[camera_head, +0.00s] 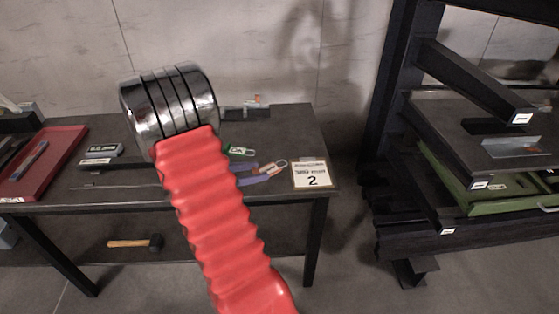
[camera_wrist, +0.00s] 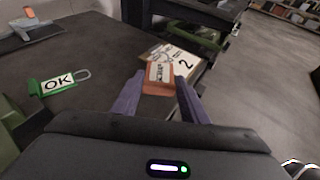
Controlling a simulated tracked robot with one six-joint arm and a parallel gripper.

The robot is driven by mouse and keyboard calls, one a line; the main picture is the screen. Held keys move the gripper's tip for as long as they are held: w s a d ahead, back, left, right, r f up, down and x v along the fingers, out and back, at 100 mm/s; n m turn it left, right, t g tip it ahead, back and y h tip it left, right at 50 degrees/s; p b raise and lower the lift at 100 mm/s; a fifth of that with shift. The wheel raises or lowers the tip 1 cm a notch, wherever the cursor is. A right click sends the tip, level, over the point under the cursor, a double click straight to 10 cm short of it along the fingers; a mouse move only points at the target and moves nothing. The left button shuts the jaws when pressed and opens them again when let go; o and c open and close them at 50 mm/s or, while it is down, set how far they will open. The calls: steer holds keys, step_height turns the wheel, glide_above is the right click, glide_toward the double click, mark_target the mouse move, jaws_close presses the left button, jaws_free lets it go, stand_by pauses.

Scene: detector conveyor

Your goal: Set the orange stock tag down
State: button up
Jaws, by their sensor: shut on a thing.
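The orange stock tag (camera_wrist: 160,78) is a small padlock-shaped tag with a white label and a shackle pointing away from me. My gripper (camera_wrist: 160,88), with two purple fingers, is shut on it from either side. In the head view the tag (camera_head: 265,169) shows by the right end of the dark table (camera_head: 318,136), with my gripper (camera_head: 258,175) at it. I cannot tell whether it touches the tabletop. A white card marked 2 (camera_wrist: 186,63) lies just beyond it in the wrist view, and the tag overlaps part of it.
A green OK tag (camera_wrist: 58,83) lies on the table to the left. A red tray (camera_head: 60,150) is at the table's left end. A hammer (camera_head: 136,243) lies on the lower shelf. A dark rack (camera_head: 430,160) with a green drawer stands right, across a gap.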

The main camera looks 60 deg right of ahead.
steer(key=w+a+f+n+t, duration=0.2)
steer(key=w+a+n+t, duration=0.2)
steer(key=a, duration=1.1)
steer(key=w+a+f+n+t+y, duration=0.1)
steer(key=w+a+n+t, duration=0.4)
steer(key=w+a, duration=0.5)
steer(key=w+a+f+n+t, duration=0.4)
steer(key=w+a+t, duration=0.2)
steer(key=a, duration=1.4)
steer(key=shift+w, duration=0.7)
